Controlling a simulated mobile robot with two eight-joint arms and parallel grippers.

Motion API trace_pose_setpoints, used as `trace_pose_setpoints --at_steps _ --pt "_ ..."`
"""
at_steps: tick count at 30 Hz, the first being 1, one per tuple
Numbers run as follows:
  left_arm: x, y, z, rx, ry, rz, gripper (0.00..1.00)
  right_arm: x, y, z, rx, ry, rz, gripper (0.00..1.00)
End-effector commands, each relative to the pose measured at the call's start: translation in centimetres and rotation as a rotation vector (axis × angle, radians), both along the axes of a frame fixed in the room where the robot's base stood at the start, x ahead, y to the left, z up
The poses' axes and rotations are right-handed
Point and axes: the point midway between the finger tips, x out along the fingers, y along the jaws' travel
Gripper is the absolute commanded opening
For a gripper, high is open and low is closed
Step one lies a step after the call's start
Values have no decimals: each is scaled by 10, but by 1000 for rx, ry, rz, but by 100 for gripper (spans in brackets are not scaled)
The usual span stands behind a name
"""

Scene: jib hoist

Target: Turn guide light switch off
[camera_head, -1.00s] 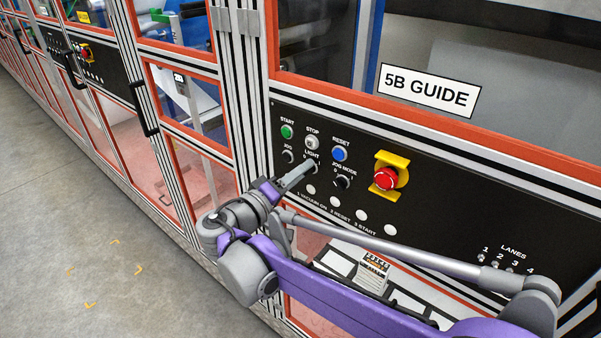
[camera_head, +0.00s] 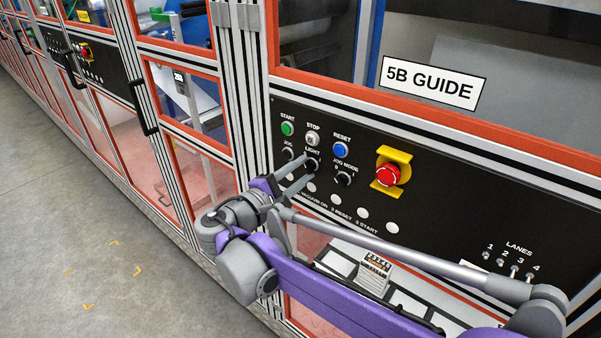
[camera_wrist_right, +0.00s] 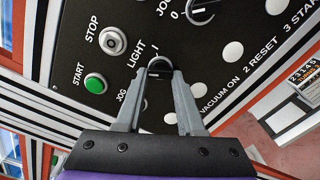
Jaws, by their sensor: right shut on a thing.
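The guide light switch (camera_head: 312,163) is a small black rotary knob under the LIGHT label on the black 5B GUIDE panel. It also shows in the right wrist view (camera_wrist_right: 160,67). My right gripper (camera_head: 306,171) reaches it from the lower left. In the right wrist view, its two grey fingers (camera_wrist_right: 160,80) stand one on each side of the knob, shut on it. The fingers partly cover the knob, and I cannot tell which mark it points to. My left gripper is not in view.
Close around the switch are the green START button (camera_head: 287,128), the STOP button (camera_head: 313,138), the blue RESET button (camera_head: 340,149) and the JOG MODE knob (camera_head: 344,179). A red emergency stop (camera_head: 388,174) with a yellow guard is to the right. Open floor (camera_head: 90,230) lies left.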

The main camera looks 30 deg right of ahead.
Motion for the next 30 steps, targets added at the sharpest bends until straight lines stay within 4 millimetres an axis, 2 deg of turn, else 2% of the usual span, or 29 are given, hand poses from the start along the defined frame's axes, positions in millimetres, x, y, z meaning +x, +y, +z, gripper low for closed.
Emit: trace_pose_setpoints --at_steps 13,30 --pt "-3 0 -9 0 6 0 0 -1 0 -2 -105 254 1 0" --pt "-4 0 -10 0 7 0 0 -1 0 -2 -128 311 1 0"
